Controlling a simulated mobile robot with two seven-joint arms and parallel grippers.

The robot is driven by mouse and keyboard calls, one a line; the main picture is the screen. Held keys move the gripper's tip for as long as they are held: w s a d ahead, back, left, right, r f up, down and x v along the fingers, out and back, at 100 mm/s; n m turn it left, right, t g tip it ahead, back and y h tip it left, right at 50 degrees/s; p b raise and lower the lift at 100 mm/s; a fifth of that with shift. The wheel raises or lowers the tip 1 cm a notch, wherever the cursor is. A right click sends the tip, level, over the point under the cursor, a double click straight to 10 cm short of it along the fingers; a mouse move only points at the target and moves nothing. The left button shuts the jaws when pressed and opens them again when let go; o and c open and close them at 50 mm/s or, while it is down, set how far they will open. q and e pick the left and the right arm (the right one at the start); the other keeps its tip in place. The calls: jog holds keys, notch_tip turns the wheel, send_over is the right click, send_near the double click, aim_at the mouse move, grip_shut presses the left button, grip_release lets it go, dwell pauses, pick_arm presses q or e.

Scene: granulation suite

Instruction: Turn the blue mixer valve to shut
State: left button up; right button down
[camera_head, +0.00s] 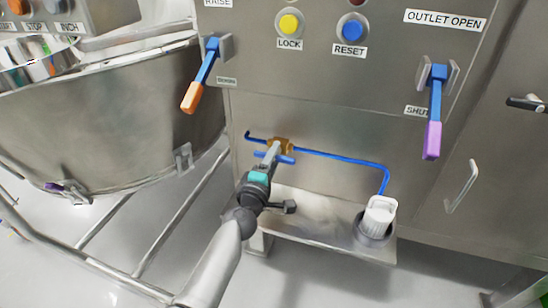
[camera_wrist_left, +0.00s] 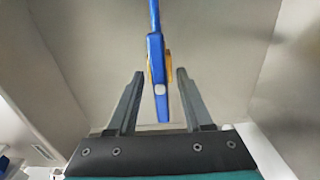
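The mixer valve (camera_head: 284,142) has a brass body on the grey cabinet front, with a thin blue pipe running from it. Its blue handle (camera_head: 287,159) lies roughly across the picture in the head view, partly hidden by my gripper. My left gripper (camera_head: 272,152) is right at the valve. In the left wrist view the blue handle (camera_wrist_left: 157,70) stands between the two open fingers of my left gripper (camera_wrist_left: 160,75), with a visible gap on each side. Some brass shows behind the handle. My right gripper is in neither view.
A blue lever with orange grip (camera_head: 191,97) and one with purple grip (camera_head: 432,140) are on the cabinet above. A steel shelf (camera_head: 315,232) below holds a white-capped container (camera_head: 380,215). A steel bowl (camera_head: 100,135) stands left, with rails (camera_head: 180,210) below.

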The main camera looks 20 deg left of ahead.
pick_arm(q)
jog(key=c, duration=0.7)
grip_shut()
